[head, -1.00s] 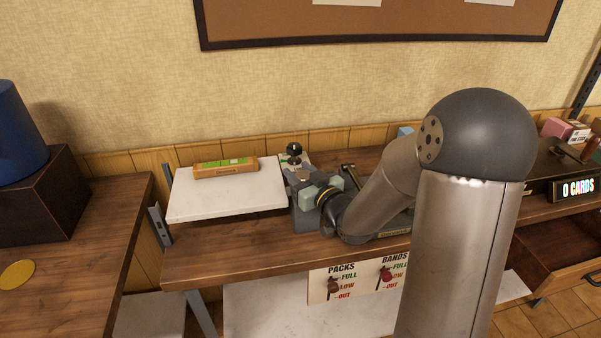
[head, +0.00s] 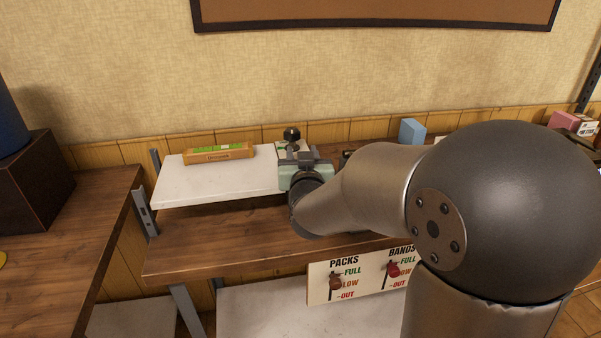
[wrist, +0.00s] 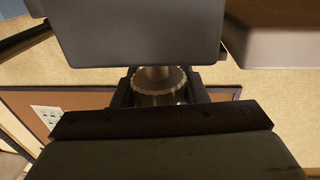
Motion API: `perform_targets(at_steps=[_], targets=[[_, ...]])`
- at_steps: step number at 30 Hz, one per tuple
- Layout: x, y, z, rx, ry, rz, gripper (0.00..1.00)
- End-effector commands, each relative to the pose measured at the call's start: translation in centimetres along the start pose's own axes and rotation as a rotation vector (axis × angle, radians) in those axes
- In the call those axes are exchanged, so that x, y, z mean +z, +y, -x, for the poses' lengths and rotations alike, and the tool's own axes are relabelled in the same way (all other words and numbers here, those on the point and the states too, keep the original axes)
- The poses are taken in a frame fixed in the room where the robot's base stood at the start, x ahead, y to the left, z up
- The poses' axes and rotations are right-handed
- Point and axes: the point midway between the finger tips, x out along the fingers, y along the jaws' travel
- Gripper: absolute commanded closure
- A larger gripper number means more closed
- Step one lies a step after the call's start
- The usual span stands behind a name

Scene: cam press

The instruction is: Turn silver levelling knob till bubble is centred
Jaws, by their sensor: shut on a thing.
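The silver knob (wrist: 160,82), with a ridged rim, sits between the two dark fingers of my gripper (wrist: 160,92) in the wrist view. My gripper is shut on it. In the head view my gripper (head: 304,174) is at the right end of the white board, and its own body hides the knob. The spirit level (head: 219,153), a wooden bar with a green top, lies on the white board (head: 215,183). Its bubble is too small to make out.
A dark grey block (wrist: 140,30) hangs just above the knob in the wrist view. A black knob (head: 291,134) stands behind my gripper. A blue box (head: 412,132) stands to the right. The wooden bench (head: 215,240) is clear in front of the board.

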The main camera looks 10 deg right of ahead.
Motion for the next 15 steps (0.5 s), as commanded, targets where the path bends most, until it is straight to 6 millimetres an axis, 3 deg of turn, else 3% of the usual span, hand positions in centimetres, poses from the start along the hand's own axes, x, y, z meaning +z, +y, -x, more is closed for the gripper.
perform_targets(at_steps=[15], targets=[[-0.2,0.46,0.1,0.488,-0.004,0.002,0.83]])
